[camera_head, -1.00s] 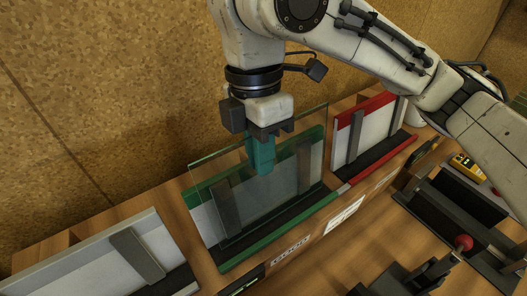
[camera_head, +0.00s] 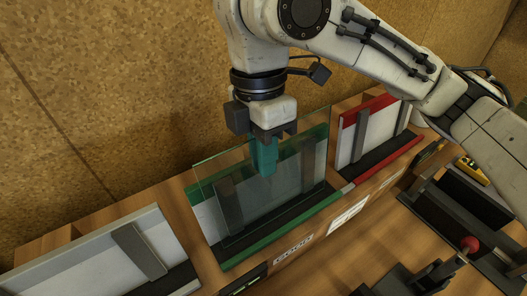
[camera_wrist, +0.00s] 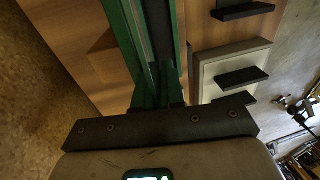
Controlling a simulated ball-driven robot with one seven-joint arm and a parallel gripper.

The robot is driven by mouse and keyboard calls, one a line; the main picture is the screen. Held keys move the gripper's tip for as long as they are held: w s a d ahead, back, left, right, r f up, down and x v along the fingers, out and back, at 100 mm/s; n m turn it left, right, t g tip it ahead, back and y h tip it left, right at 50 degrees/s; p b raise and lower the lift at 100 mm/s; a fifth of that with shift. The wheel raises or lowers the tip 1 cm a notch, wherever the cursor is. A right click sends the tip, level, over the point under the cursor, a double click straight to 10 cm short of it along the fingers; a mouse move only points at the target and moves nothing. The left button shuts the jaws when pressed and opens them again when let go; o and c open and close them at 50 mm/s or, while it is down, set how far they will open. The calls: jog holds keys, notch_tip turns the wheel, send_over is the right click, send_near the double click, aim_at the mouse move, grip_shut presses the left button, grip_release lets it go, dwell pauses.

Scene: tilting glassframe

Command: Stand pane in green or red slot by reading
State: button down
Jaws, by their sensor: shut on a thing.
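My gripper (camera_head: 264,165) is shut on the upper edge of the clear glass pane (camera_head: 258,193) and points down. The pane is upright, a little tilted in the picture, in front of the pale back panel of the green slot (camera_head: 285,237). Its lower edge is at or just above the slot's dark base; I cannot tell if it touches. The red slot (camera_head: 389,156) stands to the right and holds no pane that I can see. The wrist view shows my teal fingers (camera_wrist: 157,88) close together beside green parts; the pane is hard to make out there.
A grey-framed slot (camera_head: 100,262) stands at the left. A white label (camera_head: 293,250) is in front of the green slot. A dark rack (camera_head: 465,205), a red knob (camera_head: 469,243) and a yellow meter (camera_head: 470,170) are at the right. A tan wall is behind.

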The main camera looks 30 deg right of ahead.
jog(key=shift+f, duration=0.1)
jog(key=c, duration=1.1)
grip_release()
jog(key=shift+c, duration=0.2)
notch_tip(320, 180, up, 11)
jog(key=w, duration=0.1)
jog(key=shift+w+d+f, duration=0.15)
jog(key=shift+w+d, duration=0.15)
jog(key=shift+w, duration=0.05)
